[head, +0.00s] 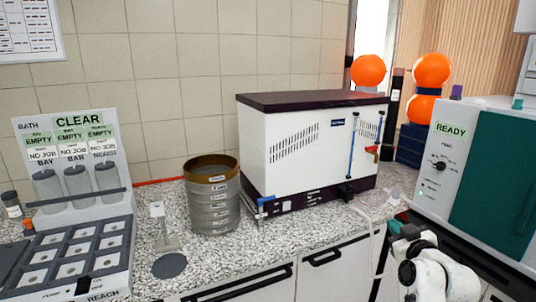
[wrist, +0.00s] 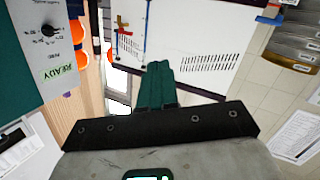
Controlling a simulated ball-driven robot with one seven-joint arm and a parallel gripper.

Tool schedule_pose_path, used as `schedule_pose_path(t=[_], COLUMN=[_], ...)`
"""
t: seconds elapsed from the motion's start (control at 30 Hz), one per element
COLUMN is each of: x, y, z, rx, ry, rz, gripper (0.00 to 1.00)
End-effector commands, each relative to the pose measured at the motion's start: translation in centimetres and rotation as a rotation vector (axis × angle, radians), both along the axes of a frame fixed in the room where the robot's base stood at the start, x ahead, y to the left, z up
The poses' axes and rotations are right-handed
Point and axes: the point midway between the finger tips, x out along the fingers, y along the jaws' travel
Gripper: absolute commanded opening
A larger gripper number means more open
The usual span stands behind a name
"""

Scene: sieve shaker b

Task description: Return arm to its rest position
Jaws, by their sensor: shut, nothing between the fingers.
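My gripper (head: 396,226) shows at the lower right of the head view, its teal fingertips just past the white arm links. It is in front of the counter's right part, near the teal-fronted machine. In the wrist view the two teal fingers (wrist: 158,72) are pressed together with nothing between them. The wrist picture is turned over, with the white box-shaped machine (wrist: 200,45) beyond the fingertips. No object is held. Whether the fingers touch the counter edge is not clear.
A white machine with a dark lid (head: 310,145) stands mid-counter, a hose hanging from it near my arm. The sieve stack (head: 213,205) is left of it. A teal-fronted machine marked READY (head: 490,180) stands close on the right. A bay rack (head: 70,250) is far left.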

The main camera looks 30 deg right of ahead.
Motion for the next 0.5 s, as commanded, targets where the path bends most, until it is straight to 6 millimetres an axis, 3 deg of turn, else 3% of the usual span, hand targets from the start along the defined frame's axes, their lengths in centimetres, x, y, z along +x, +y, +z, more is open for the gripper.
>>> schedule_pose_path(t=[0.03,0.1,0.27,0.37,0.5], x=[-0.2,-0.8,-4.3,-7.8,-14.2], y=[2.5,6.0,13.6,18.1,23.8], z=[-2.7,-6.0,-13.3,-17.3,-21.7], rx=[0.04,0.106,0.252,0.338,0.445], ry=[0.077,0.183,0.436,0.598,0.831], rz=[0.043,0.097,0.175,0.198,0.197], gripper=[0.0,0.0,0.0,0.0,0.0])
